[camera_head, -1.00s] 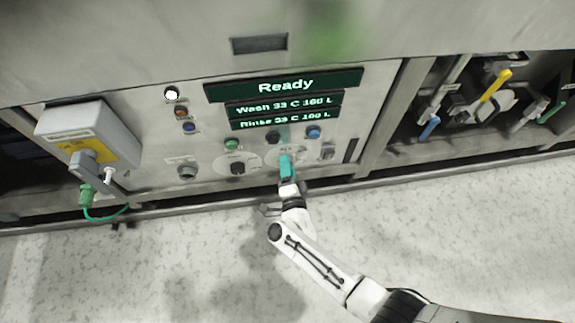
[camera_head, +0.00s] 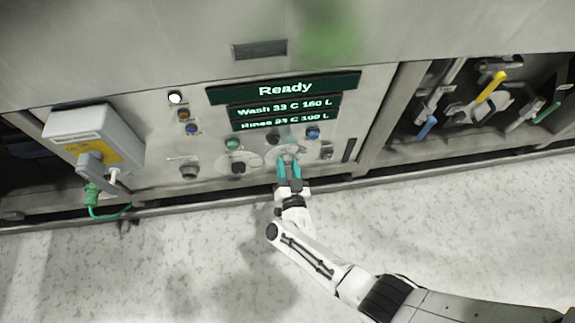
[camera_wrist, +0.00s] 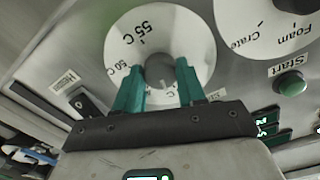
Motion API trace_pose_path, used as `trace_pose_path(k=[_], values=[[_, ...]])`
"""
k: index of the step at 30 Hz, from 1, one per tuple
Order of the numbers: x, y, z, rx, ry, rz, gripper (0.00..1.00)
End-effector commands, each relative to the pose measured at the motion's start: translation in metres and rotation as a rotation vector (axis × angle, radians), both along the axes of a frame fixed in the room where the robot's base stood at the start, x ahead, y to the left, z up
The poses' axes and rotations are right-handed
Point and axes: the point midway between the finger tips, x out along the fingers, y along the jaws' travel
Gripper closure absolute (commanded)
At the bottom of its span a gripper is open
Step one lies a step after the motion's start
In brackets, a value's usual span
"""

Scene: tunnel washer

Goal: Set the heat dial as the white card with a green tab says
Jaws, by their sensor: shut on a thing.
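The heat dial (camera_wrist: 190,25) is a round white plate with a grey knob (camera_wrist: 158,72) at its centre. In the wrist view "55 C" and "50 C" can be read on it; other marks are hidden by the fingers. In the head view the dial (camera_head: 272,154) sits low on the panel. My gripper (camera_wrist: 160,85) has teal fingers, one on each side of the knob, shut on it. It also shows in the head view (camera_head: 289,165), reaching up from below. No white card with a green tab can be seen.
A second dial with "Crate" and "Foam" (camera_wrist: 285,20) and a green Start button (camera_wrist: 292,84) are close by. The display (camera_head: 285,88) reads "Ready", with wash and rinse lines below. A grey box (camera_head: 85,125) with a green cable projects at left. Open floor (camera_head: 160,260) lies in front.

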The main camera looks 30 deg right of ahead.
Motion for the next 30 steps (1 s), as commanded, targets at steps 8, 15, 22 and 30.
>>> trace_pose_path(k=[8, 15, 22, 30], values=[[-0.0008, 0.0007, -0.0018, -0.127, 0.046, 0.004, 0.91], [-0.0007, 0.0007, -0.0019, -0.170, 0.060, 0.004, 0.91], [-0.0009, 0.0005, -0.0022, -0.176, 0.062, 0.004, 0.91], [-0.0009, 0.0004, -0.0021, -0.175, 0.062, 0.004, 0.53]])
